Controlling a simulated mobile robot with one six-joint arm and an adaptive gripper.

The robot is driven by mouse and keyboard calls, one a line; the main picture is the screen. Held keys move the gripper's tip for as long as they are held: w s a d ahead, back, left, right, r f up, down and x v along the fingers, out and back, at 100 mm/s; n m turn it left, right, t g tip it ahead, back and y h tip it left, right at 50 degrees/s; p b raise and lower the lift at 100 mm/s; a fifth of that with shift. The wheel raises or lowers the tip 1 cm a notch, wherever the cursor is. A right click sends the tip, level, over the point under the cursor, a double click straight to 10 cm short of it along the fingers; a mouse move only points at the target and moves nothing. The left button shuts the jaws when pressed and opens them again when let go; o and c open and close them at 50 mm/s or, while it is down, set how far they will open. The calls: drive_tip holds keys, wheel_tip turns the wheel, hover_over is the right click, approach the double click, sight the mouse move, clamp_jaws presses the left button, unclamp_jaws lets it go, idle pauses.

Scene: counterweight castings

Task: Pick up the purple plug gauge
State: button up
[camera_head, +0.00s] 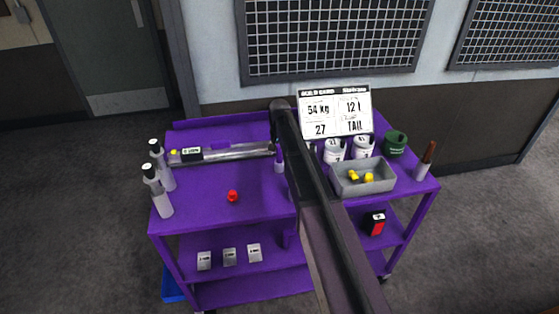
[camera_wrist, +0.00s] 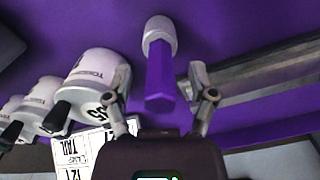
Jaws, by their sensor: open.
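The purple plug gauge (camera_wrist: 160,75) shows in the wrist view with a purple faceted handle and a pale grey cylindrical end. In the head view the gauge (camera_head: 279,164) appears to stand upright on the purple cart top, just left of my arm, handle up. My gripper (camera_wrist: 160,84) is open, with one finger on each side of the purple handle and visible gaps between. In the head view my arm hides the gripper.
White weights (camera_wrist: 92,82) stand close left of my gripper in the wrist view; a metal bar (camera_wrist: 265,75) lies close right. On the cart top (camera_head: 200,205) are a grey tray (camera_head: 345,190), a sign (camera_head: 336,111), a red knob (camera_head: 233,196), a green weight (camera_head: 395,142) and bottles (camera_head: 157,192).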

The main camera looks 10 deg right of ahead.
idle(0.4)
clamp_jaws()
drive_tip(key=shift+r, duration=0.1)
wheel_tip(320, 180, up, 10)
drive_tip(key=p, duration=1)
idle(0.9)
wheel_tip(320, 180, up, 5)
drive_tip(key=p, duration=0.5)
drive_tip(key=shift+d, duration=0.1)
idle(0.4)
